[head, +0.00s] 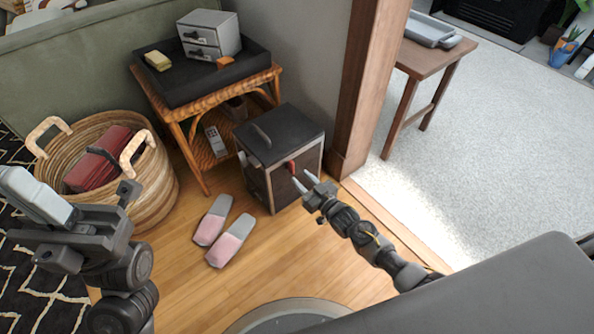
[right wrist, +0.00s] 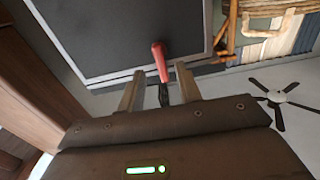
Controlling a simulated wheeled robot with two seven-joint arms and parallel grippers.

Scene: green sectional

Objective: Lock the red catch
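A dark box (head: 282,135) with a black lid stands on the wood floor beside the wicker table. The red catch (head: 291,168) is on its front, just below the lid edge. My right gripper (head: 305,181) is in front of the catch with its fingers apart. In the right wrist view, the red catch (right wrist: 159,60) shows between the two open fingers of the right gripper (right wrist: 160,73); I cannot tell whether they touch it.
A wicker table (head: 205,100) holds a black tray (head: 172,85) and a small drawer unit (head: 210,35). A woven basket (head: 150,195) stands at left. Pink slippers (head: 225,235) lie before the box. A wooden post (head: 365,85) rises behind it at right.

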